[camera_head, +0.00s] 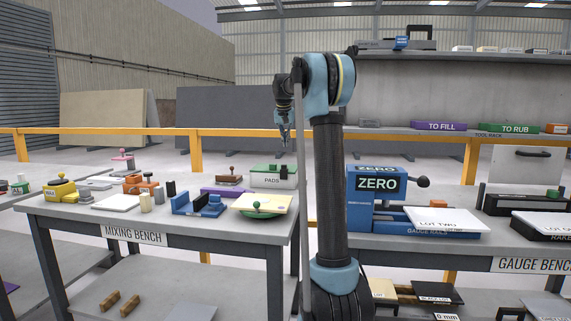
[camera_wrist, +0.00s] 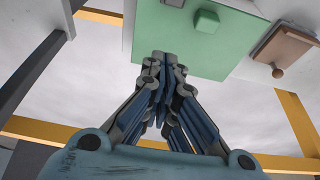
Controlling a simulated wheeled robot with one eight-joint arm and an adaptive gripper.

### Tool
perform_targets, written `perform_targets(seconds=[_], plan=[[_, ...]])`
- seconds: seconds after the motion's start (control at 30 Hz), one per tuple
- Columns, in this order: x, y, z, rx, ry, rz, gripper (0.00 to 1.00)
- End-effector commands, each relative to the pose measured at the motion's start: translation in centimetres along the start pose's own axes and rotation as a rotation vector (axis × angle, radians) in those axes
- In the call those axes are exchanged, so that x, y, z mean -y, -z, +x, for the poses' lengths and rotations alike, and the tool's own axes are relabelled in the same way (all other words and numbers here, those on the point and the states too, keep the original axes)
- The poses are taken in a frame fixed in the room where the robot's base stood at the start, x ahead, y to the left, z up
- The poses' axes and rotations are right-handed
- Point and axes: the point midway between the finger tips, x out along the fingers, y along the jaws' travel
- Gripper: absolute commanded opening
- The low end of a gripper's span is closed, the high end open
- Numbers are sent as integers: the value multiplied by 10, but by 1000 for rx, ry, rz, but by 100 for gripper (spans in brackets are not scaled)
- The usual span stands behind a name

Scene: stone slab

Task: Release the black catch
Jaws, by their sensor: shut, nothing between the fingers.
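The PADS box (camera_head: 272,181) is white with a green lid and stands at the back right of the mixing bench. The green lid (camera_wrist: 195,55) with its green knob (camera_wrist: 206,21) fills the upper middle of the wrist view. A small dark piece (camera_wrist: 173,2) is cut off at the top edge there; I cannot tell whether it is the black catch. My gripper (camera_head: 285,142) hangs above the PADS box, pointing down. Its closed fingers (camera_wrist: 163,60) appear over the lid in the wrist view, shut and empty.
A brown-topped stamp (camera_head: 229,177) sits left of the box. A green dish (camera_head: 261,213) bearing a cream card stands in front, near the bench edge. The blue ZERO machine (camera_head: 375,200) stands on the gauge bench, right of my arm.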

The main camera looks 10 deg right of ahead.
Motion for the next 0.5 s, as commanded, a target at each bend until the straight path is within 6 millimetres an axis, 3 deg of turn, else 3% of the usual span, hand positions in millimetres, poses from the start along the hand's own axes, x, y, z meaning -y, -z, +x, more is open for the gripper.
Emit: perform_targets(seconds=[0.33, 0.5], plan=[[0, 0, 2, 0, 0, -1, 0], [0, 0, 18, 0, 0, -1, 0]])
